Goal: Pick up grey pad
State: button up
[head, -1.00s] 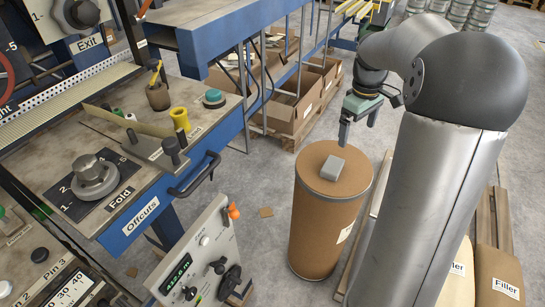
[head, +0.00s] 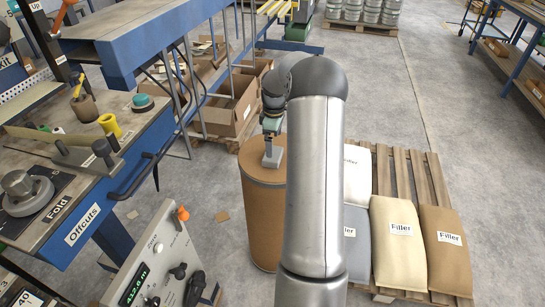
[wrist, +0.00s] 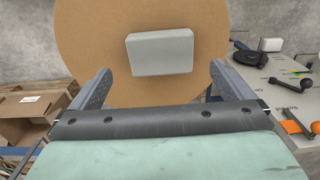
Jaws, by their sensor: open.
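The grey pad (head: 273,160) is a small block lying on top of the brown drum (head: 256,205). In the wrist view the pad (wrist: 160,52) lies flat on the round brown lid (wrist: 85,45), ahead of and between my two fingers. My gripper (head: 269,143) is above the drum, pointing down. In the wrist view my gripper (wrist: 159,69) is open with nothing in it, and a gap shows on each side of the pad. Part of the drum is hidden behind my arm in the head view.
Filler sacks (head: 398,240) lie on a wooden pallet (head: 412,165) to the right of the drum. A control box (head: 155,262) with knobs stands to the left. The blue-edged bench (head: 85,205) is further left. Open cartons (head: 235,108) stand behind the drum.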

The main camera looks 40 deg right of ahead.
jog(key=shift+w+a+f+p, duration=0.1)
jog(key=shift+f+p, duration=0.05)
jog(key=shift+f, duration=1.35)
jog(key=shift+a+f+p, duration=0.1)
jog(key=shift+f+p, duration=0.05)
jog(key=shift+f, duration=1.35)
jog(key=c, duration=1)
